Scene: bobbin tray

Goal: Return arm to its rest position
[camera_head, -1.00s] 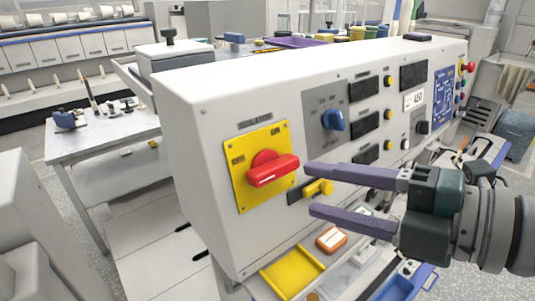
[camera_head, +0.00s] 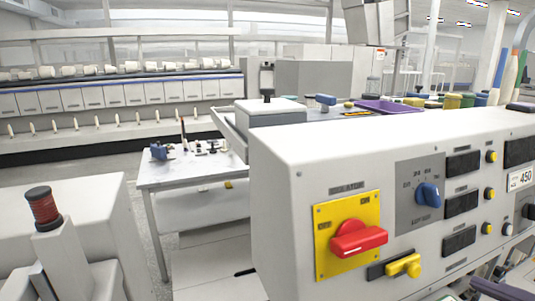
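Only purple finger parts of my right gripper (camera_head: 492,289) show at the bottom right edge, below the control panel (camera_head: 300,180). They are cut off by the frame, so their opening cannot be judged, and nothing held is visible. My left gripper is out of view. The red isolator handle (camera_head: 358,240) on its yellow plate (camera_head: 328,214) lies roughly sideways. My gripper is apart from it, lower and to the right.
A blue selector knob (camera_head: 428,195) and a yellow latch (camera_head: 404,266) sit on the white panel box. A worktable (camera_head: 165,178) with small parts stands behind it. A dark red spool (camera_head: 43,208) stands at the left. Grey floor shows between.

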